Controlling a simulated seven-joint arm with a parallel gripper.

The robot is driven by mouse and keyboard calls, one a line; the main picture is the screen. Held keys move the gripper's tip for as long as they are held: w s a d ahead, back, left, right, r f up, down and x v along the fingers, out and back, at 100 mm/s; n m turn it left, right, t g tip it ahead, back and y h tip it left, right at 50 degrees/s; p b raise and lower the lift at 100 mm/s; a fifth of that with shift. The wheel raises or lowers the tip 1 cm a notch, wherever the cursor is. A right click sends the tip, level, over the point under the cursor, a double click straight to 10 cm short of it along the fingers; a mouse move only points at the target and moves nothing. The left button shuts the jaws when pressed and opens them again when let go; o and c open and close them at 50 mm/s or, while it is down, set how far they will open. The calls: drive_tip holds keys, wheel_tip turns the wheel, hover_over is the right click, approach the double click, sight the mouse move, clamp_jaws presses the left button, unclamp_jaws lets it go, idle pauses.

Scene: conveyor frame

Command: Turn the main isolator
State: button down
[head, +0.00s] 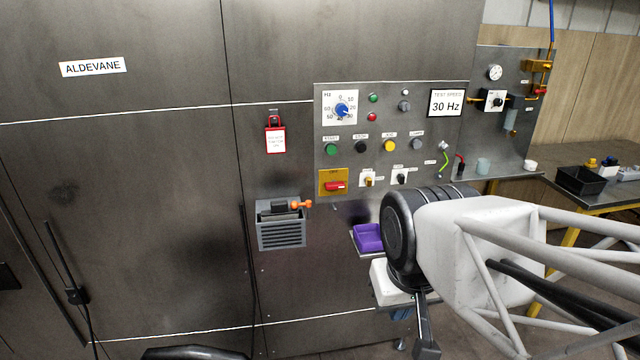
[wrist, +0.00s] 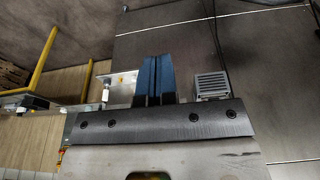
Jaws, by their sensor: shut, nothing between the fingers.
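The main isolator (head: 333,183) is a red handle on a yellow plate at the lower left of the grey control panel in the head view. Its red handle lies roughly horizontal. My gripper (wrist: 153,62) shows in the wrist view as two blue fingers pressed together, with nothing between them. In the head view my arm is at the lower right, below and to the right of the isolator, well apart from it. The fingers are hard to make out there. I do not see the isolator in the wrist view.
Close to the isolator are two small selector switches (head: 368,179), a vented grey box (head: 282,233) with an orange-ended lever, and a purple tray (head: 369,238). A red tag (head: 275,138) hangs to the upper left. A workbench with a black bin (head: 581,181) stands at the right.

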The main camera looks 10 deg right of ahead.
drive_tip(key=c, duration=1.8)
unclamp_jaws()
drive_tip(key=shift+c, duration=0.2)
drive_tip(key=o, duration=0.4)
drive_tip(key=shift+w, duration=0.15)
drive_tip(key=shift+o, duration=1)
drive_tip(key=w+f+n+t, duration=0.1)
drive_tip(key=w+n+t, duration=0.3)
drive_tip(key=w, duration=1)
drive_tip(key=w+d+f+n+t, duration=0.1)
drive_tip(key=w+n+t, duration=0.3)
drive_tip(key=w, duration=1.1)
drive_tip(key=shift+d+f+n, duration=0.25)
drive_tip(key=shift+f+n, duration=0.55)
drive_tip(key=n+t, duration=0.7)
drive_tip(key=n, duration=0.1)
approach(335, 185)
drive_tip(key=shift+w+d+f+n, duration=0.15)
drive_tip(key=shift+w+f, duration=0.15)
drive_tip(key=shift+w, duration=0.15)
drive_tip(key=shift+w+f+n, duration=0.15)
drive_tip(key=shift+w+f, duration=0.1)
drive_tip(key=shift+w, duration=0.2)
drive_tip(key=shift+w, duration=0.25)
